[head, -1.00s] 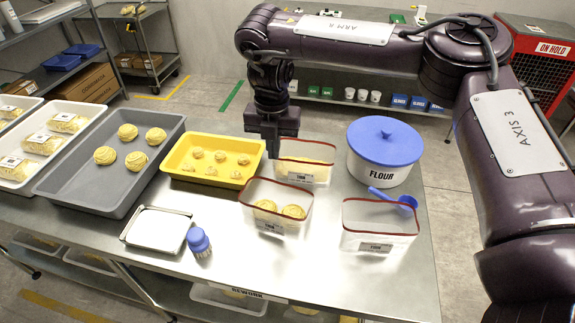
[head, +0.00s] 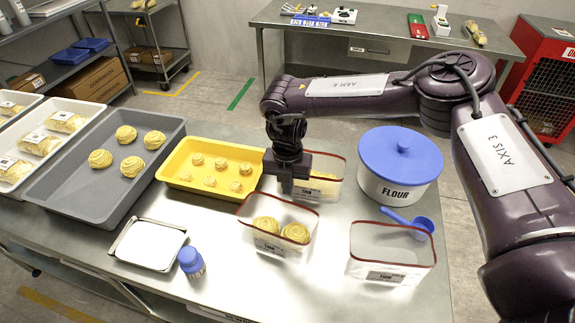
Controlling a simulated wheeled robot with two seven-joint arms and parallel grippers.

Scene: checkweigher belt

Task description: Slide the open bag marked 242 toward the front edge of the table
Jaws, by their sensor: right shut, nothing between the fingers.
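Three open, clear bags with red rims stand on the steel table (head: 330,290). One bag (head: 328,190) is at the back, partly hidden by my right gripper, with something yellow inside. One bag (head: 268,247) in the middle holds two rolls. One bag (head: 392,250) at the right looks empty. Their labels are too small to read, so I cannot tell which is marked 242. My right gripper (head: 287,188) is shut and empty, pointing down at the left part of the back bag. Whether it is inside or touching cannot be told. My left gripper is out of view.
A yellow tray (head: 167,176) of small dough pieces is left of the back bag. A flour tub (head: 397,165) and blue scoop (head: 420,226) are at the right.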

